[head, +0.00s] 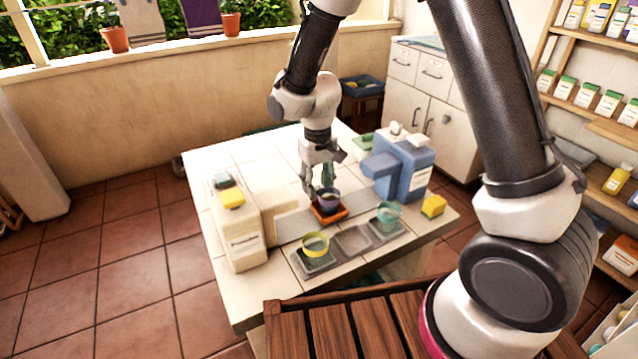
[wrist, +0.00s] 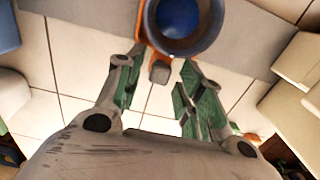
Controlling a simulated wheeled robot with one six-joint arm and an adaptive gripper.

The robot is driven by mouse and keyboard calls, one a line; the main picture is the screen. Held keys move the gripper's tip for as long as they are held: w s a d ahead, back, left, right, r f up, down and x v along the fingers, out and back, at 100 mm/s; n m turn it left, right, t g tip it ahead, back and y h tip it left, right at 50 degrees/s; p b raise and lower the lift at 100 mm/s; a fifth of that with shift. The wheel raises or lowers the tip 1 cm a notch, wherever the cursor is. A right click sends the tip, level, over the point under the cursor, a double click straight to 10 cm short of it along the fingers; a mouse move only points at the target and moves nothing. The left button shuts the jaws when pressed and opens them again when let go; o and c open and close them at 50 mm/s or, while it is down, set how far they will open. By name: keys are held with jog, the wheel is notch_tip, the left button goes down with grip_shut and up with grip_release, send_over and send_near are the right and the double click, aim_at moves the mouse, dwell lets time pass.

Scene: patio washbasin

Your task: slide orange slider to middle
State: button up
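The orange slider (head: 330,217) is a small orange plate on a grey track (head: 294,225), between the beige and blue dispensers. In the wrist view the cup (wrist: 180,22) is blue inside, and the slider's orange tab (wrist: 160,72) points towards me. My gripper (head: 317,190) is low, just behind the cup in the head view. In the wrist view my gripper (wrist: 157,66) is open, with green-padded fingers on either side of the tab, apparently not touching it. The cup hides much of the slider.
The beige dispenser (head: 240,230) and blue dispenser (head: 405,165) flank the track. A yellow sponge (head: 433,206) lies at right.

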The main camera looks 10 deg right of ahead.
notch_tip(320, 180, up, 12)
dwell(0.7)
jog(key=s+d+r+m+t, duration=0.1)
jog(key=s+d+r+t, duration=0.1)
jog(key=s+d+r, duration=0.5)
jog(key=s+d+r+m+t, duration=0.2)
jog(key=s+d+r, duration=0.5)
jog(key=s+d, duration=0.8)
jog(key=d, duration=0.3)
jog(key=shift+m, duration=0.3)
